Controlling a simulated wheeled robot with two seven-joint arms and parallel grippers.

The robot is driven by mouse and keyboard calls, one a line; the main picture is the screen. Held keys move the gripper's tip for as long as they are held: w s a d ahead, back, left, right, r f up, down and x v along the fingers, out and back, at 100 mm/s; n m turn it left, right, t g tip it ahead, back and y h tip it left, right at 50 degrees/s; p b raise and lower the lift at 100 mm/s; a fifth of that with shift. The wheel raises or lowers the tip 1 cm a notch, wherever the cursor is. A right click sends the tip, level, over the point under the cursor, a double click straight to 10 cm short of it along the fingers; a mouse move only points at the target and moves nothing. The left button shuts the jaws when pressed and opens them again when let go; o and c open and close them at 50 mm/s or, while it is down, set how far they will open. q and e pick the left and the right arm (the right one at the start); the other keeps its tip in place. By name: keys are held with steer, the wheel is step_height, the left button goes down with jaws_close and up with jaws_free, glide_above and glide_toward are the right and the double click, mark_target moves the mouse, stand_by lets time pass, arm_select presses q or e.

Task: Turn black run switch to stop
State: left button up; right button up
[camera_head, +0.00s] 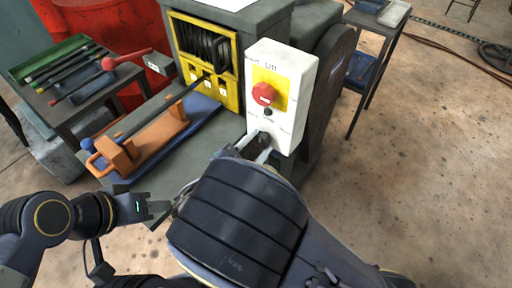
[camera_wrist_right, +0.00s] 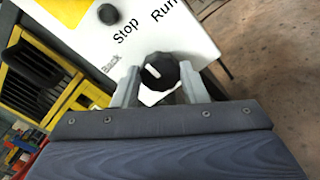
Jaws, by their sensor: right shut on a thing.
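The black run switch (camera_wrist_right: 160,72) is a round knob on the white control box (camera_head: 283,85). A white mark on the left of its face slants to the upper left, roughly between the printed words Stop and Back in the right wrist view. My right gripper (camera_wrist_right: 160,88) is shut on the knob, one finger on each side. In the head view my right gripper (camera_head: 257,148) is at the box's lower front, and the knob is mostly hidden there. My left gripper (camera_head: 156,208) hangs at lower left, apart from the box; its jaw opening is unclear.
A red button (camera_head: 264,94) on a yellow plate sits above the switch. A black button (camera_wrist_right: 109,14) is nearby. To the left are a yellow-framed panel (camera_head: 205,60), an orange tool (camera_head: 145,137) on the bench and a green tray (camera_head: 50,58).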

stand_by(0.4)
steer(key=o, duration=1)
steer(key=v, duration=0.8)
steer(key=shift+w, duration=0.1)
